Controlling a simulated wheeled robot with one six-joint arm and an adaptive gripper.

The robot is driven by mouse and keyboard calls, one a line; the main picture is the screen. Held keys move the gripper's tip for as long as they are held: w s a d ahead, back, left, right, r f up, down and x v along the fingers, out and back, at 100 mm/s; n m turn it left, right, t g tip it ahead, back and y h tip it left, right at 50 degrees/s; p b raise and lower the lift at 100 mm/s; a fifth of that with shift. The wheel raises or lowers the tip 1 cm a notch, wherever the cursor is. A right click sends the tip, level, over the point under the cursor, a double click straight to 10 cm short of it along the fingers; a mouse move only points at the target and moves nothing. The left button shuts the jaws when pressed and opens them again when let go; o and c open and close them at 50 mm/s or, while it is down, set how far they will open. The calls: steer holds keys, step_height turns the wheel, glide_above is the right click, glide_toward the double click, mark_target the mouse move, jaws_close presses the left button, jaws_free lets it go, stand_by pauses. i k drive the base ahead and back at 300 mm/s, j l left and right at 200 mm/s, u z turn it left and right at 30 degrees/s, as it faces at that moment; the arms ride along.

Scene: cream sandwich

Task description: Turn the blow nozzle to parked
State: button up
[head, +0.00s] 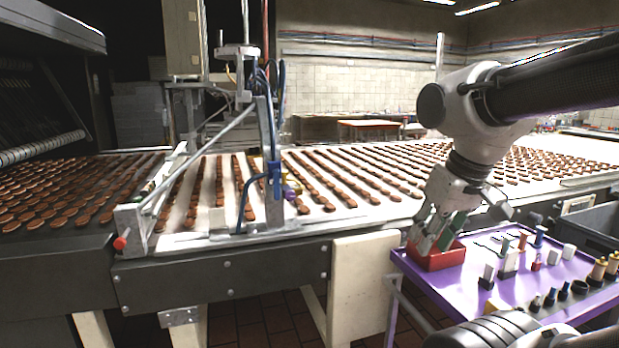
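A blue fitting with a blue hose (275,172), which may be the blow nozzle, is on an upright post at the near side of the conveyor. Which way it points is too small to tell. My gripper (438,232) is far to its right, pointing down at a red bin (441,261) on the purple cart. A green piece (453,230) and pale pieces show at the fingers and above the bin. I cannot tell whether the fingers hold any of them or whether these stand in the bin.
The conveyor (190,241) carries rows of brown biscuits. A red knob (120,243) sticks out at its near left corner. The purple cart (440,288) bears several small bottles and blocks right of the bin. A cream panel (362,285) stands between conveyor and cart.

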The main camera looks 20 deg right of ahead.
mark_target(284, 179)
steer(key=i+j+z, duration=0.1)
steer(key=j, duration=0.2)
steer(key=i+j+z, duration=0.1)
steer(key=j, duration=0.25)
steer(key=i+j, duration=0.15)
steer(key=j, duration=0.2)
steer(key=i+z, duration=0.2)
steer(key=i, duration=0.3)
steer(key=i+j+z, duration=0.2)
steer(key=i, duration=0.3)
